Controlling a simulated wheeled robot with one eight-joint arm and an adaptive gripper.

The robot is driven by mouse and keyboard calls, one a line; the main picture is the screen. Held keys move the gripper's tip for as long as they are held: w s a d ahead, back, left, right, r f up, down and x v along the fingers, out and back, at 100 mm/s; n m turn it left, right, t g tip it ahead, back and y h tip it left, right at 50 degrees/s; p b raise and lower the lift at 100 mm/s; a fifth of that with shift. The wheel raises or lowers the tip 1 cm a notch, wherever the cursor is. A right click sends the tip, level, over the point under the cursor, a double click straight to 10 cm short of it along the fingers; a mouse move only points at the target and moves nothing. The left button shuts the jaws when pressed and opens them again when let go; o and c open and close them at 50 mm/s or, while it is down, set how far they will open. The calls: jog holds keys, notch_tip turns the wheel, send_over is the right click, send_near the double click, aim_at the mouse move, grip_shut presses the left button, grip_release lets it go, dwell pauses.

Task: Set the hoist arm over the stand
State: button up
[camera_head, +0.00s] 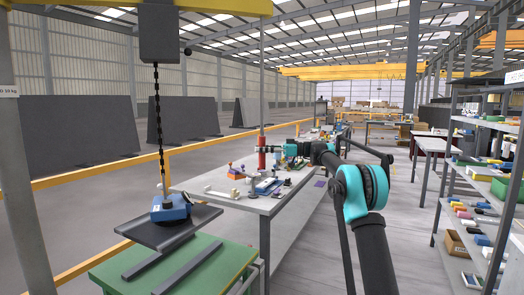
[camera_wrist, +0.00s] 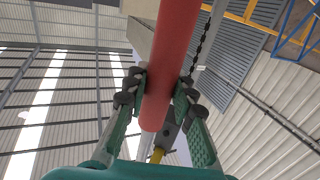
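The yellow hoist arm (camera_head: 215,7) crosses the top left of the head view. A grey hoist box (camera_head: 159,35) and dark chain (camera_head: 158,120) hang from it. At the chain's foot is a blue block (camera_head: 172,208) with a dark grey plate (camera_head: 150,233), above the left part of the green stand (camera_head: 105,272). I cannot tell whether the plate touches the stand. A thin grey rod (camera_head: 262,85) comes down from the arm to a red handle (camera_head: 262,158). My gripper (camera_wrist: 158,92) is closed around the red handle (camera_wrist: 172,60), fingers on both sides.
Two dark rails (camera_head: 187,267) lie on the stand. A grey workbench (camera_head: 255,203) with many small parts lies right of it. A loaded shelf rack (camera_head: 470,160) stands at far right. Yellow railing (camera_head: 85,172) and dark slabs (camera_head: 75,130) are at left.

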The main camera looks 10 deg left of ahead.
grip_shut()
jog(key=shift+s, duration=0.15)
